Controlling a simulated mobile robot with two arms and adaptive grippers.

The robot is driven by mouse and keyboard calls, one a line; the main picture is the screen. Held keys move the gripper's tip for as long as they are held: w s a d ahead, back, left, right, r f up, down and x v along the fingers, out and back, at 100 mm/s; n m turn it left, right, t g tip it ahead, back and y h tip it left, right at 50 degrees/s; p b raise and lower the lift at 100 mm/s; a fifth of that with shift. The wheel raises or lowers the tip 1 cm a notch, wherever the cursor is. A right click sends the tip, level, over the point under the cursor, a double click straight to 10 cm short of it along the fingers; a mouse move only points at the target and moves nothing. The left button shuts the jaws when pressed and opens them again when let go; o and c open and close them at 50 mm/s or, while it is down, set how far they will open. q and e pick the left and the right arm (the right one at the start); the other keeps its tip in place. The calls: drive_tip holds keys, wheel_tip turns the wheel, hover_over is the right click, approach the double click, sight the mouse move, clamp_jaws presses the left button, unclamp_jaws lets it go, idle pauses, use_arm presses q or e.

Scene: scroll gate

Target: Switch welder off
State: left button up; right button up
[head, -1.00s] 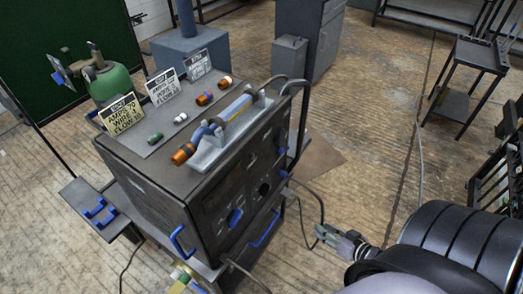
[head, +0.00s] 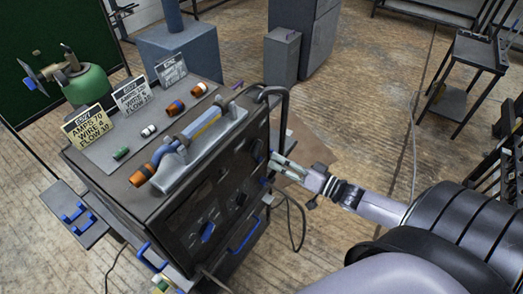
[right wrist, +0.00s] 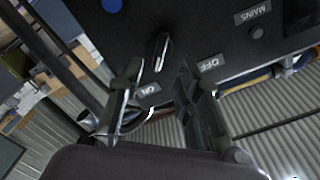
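The welder (head: 160,215) is a dark box with dials and blue handles on its front panel. In the right wrist view, a black knob (right wrist: 158,50) with a pale edge is on the dark panel. An "ON" label (right wrist: 150,88) lies below it, an "OFF" label (right wrist: 210,62) to its right, and a "MAINS" label (right wrist: 252,15) further up right. My right gripper (head: 277,163) is at the right end of the welder's front. Its fingers (right wrist: 160,75) are open, one each side of the knob in the picture; contact cannot be told. My left gripper is not in view.
Signs (head: 133,95) and several coloured fittings (head: 148,130) stand on the welder's top. A torch in a grey holder (head: 195,150) lies there too. A cable (head: 303,235) hangs below my right gripper. The floor to the right is open, with a black cart (head: 470,60) beyond.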

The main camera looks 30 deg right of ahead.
sight(257, 149)
drive_tip(key=x, duration=0.7)
drive_tip(key=shift+w, duration=0.1)
clamp_jaws()
idle(0.4)
